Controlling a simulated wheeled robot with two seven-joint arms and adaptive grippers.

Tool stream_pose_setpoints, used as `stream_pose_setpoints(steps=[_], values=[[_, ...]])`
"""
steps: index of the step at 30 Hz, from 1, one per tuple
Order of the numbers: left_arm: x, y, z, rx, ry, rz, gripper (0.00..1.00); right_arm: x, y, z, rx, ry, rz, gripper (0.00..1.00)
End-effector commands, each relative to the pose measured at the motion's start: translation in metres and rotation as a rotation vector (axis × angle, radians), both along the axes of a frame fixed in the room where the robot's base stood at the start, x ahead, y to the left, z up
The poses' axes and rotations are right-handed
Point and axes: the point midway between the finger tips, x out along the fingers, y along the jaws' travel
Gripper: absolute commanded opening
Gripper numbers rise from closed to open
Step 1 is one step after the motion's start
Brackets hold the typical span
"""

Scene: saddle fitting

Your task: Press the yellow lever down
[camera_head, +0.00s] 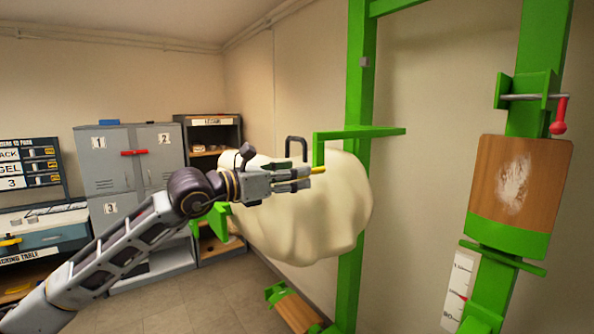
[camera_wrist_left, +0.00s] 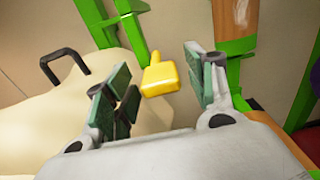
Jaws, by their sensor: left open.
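The yellow lever (camera_head: 318,170) shows as a small yellow tip just beyond my left gripper's fingers in the head view. I cannot tell whether a finger touches the lever. My right gripper is in neither view.
A large cream, lumpy body (camera_head: 345,210) with a black handle (camera_head: 296,148) is behind my left gripper. Green frame posts (camera_head: 357,100) stand to the right. A wooden panel (camera_head: 520,185) and a red-knobbed pin (camera_head: 558,128) are at far right. Grey lockers (camera_head: 105,165) stand at the back left.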

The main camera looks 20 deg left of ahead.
Motion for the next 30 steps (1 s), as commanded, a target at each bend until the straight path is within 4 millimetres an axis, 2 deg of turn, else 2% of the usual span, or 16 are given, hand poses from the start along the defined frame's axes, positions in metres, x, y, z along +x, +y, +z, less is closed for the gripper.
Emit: stream_pose_setpoints(steps=[7,18,30], values=[[0.0098,-0.0086,0.0009,0.000,0.000,-0.001,0.55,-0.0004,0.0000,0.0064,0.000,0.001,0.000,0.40],[0.0115,-0.0097,-0.0004,0.001,0.000,0.000,0.55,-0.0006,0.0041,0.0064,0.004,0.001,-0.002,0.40],[0.0114,-0.0096,-0.0004,0.001,0.000,0.000,0.05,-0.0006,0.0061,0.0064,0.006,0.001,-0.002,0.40]])
